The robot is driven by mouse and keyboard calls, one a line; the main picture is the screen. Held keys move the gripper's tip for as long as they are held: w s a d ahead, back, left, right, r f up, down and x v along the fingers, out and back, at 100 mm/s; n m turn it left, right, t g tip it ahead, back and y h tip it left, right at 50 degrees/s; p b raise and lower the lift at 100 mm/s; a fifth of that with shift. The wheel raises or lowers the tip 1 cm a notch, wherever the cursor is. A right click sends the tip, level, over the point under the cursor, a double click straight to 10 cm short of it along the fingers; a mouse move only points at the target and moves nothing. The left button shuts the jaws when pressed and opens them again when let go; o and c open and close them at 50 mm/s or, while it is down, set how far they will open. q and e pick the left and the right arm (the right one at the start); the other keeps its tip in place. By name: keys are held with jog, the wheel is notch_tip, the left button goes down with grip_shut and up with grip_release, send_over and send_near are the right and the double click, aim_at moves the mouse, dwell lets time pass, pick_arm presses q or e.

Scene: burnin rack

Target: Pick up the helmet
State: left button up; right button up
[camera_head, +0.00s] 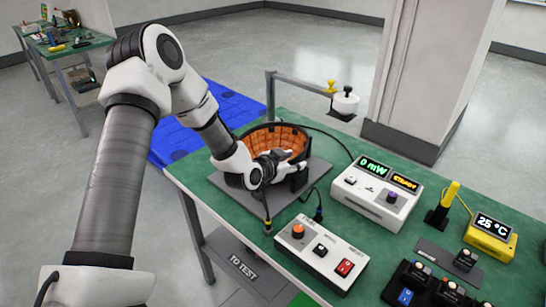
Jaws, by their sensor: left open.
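A round, bowl-like shell (262,139) with a dark rim and orange panelled inside stands open side up on a grey plate (236,190) on the green table. It is the only thing in view that could be the helmet. My left arm comes in from the left, and my left gripper (289,166) is at the near right side of the shell, over its rim. The gripper is open; I cannot tell whether its fingers touch the shell. The arm and gripper hide the shell's near side. My right gripper is not in view.
Right of the shell stand a white meter (370,200) reading 0 mW and a white switch box (318,256). A yellow temperature unit (490,238) is farther right. Cables run near the gripper. A metal arm (300,84) stands behind, and a blue pallet (172,142) lies on the floor.

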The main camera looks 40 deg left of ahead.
pick_arm(q)
jog(key=shift+r, duration=0.1)
jog(key=c, duration=0.3)
grip_shut()
